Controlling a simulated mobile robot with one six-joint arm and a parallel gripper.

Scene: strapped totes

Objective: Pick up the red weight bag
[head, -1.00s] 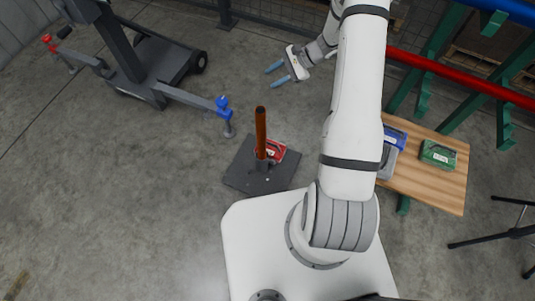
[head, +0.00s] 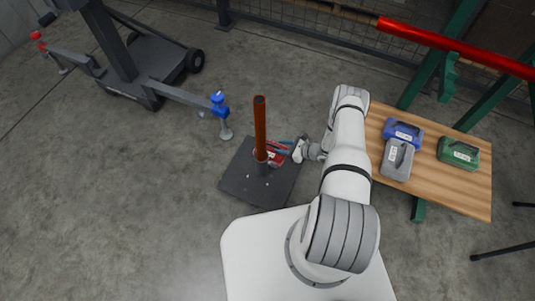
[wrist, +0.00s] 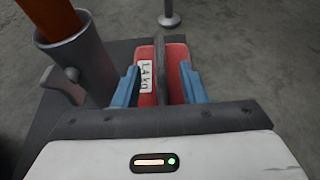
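The red weight bag (head: 274,158) rests on a dark square base plate (head: 245,186), just beside the upright brown post. In the wrist view the bag (wrist: 147,92) shows a white "1.4 kg" label and a dark strap handle (wrist: 160,60) running along its top. My gripper (head: 285,147) is at the bag from the right in the head view. In the wrist view its two blue fingers (wrist: 161,88) are apart, one on each side of the handle, with gaps between them and it. The lower part of the bag is hidden by my gripper.
The brown post (head: 260,125) stands in a grey socket with a side knob (wrist: 62,85), close left of my gripper. A wooden table (head: 440,195) at the right holds blue (head: 403,133), grey (head: 397,160) and green (head: 458,152) bags. A dark wheeled stand (head: 150,65) is upper left.

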